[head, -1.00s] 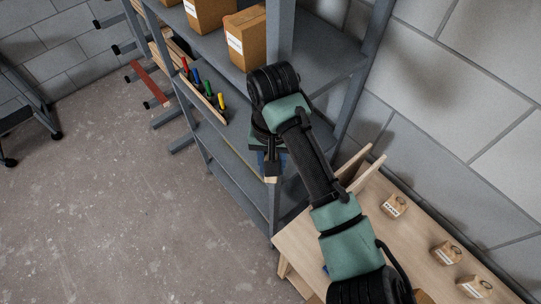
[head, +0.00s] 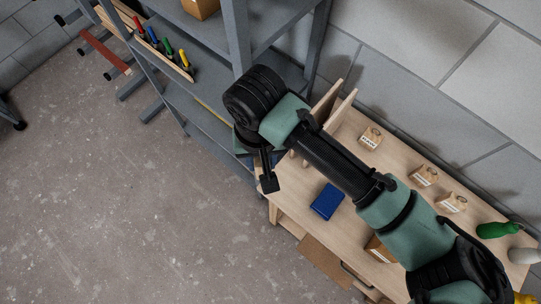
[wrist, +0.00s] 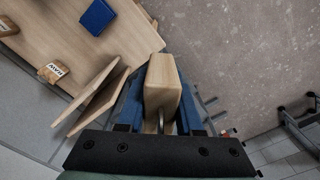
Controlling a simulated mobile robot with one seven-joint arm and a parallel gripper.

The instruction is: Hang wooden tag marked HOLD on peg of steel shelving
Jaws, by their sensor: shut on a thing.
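My gripper (wrist: 158,84) is shut on a wooden tag (wrist: 163,88), held between the two blue fingers in the wrist view. The tag's blank edge and side face the camera; no lettering shows, so I cannot read its mark. Part of a metal ring shows at its lower end. In the head view my wrist hides the fingers and the tag, near the left end of the bench. The grey steel shelving (head: 238,48) stands upper left of my wrist. I cannot make out its peg.
The wooden bench (head: 398,165) holds several labelled tags, one (head: 370,138) near two upright boards (head: 331,100), and a blue box (head: 327,202). The concrete floor (head: 120,200) at left is open.

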